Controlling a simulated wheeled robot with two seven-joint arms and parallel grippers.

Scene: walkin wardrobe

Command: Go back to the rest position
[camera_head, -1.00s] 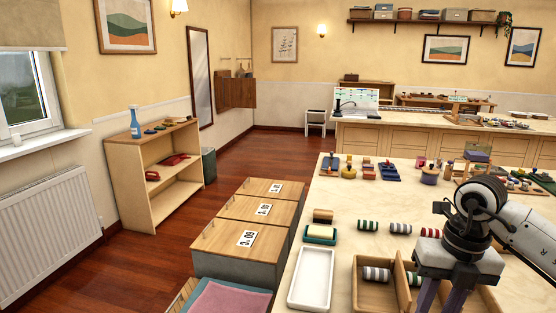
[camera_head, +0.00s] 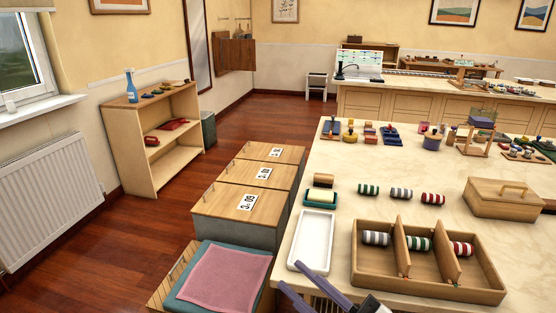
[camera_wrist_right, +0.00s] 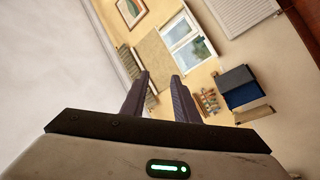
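My right gripper (camera_head: 300,282) is low at the bottom edge of the head view, by the near edge of the table (camera_head: 345,150). Its two purple-grey fingers are apart with nothing between them. The right wrist view also shows the gripper (camera_wrist_right: 160,76) open and empty, with the window wall beyond. My left gripper is not in view.
A wooden divided box (camera_head: 430,283) holds striped rolls, one per compartment. A white tray (camera_head: 312,242) lies left of it, close to my right fingers. Several striped rolls (camera_head: 401,193) and a lidded wooden box (camera_head: 502,198) stand behind. Drawer units (camera_head: 240,204) line the table's left side.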

